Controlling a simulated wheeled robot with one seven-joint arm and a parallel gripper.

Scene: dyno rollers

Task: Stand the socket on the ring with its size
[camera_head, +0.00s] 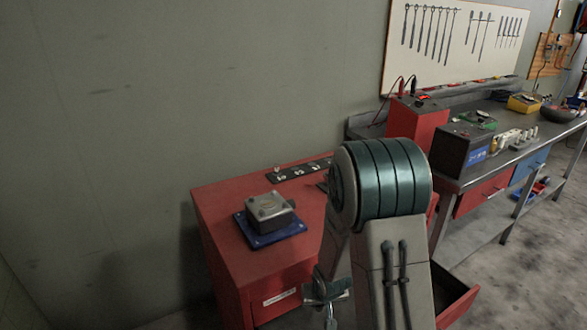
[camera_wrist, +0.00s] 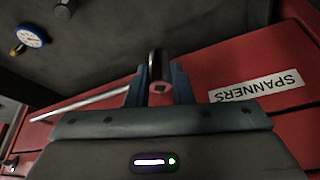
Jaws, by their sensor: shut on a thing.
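My gripper (camera_wrist: 157,88) is shut on the socket (camera_wrist: 158,66), a dark metal cylinder between the two blue fingers in the wrist view. The socket's end with a square hole faces the camera. In the head view my gripper (camera_head: 327,291) shows low in front of the red cabinet, beside my arm; the socket cannot be made out there. A dark strip with pale size marks (camera_head: 296,172) lies at the back of the red cabinet's top. A small metal piece (camera_head: 277,169) stands at its left end. The strip's right end is hidden behind my arm, and the rings are too small to read.
The red cabinet (camera_head: 218,200) carries a grey metal box (camera_head: 270,207) on a blue plate (camera_head: 262,239). A drawer (camera_head: 457,303) stands open at the lower right. A label reading SPANNERS (camera_wrist: 258,88) is on a red front in the wrist view. A workbench (camera_head: 500,160) stands at right.

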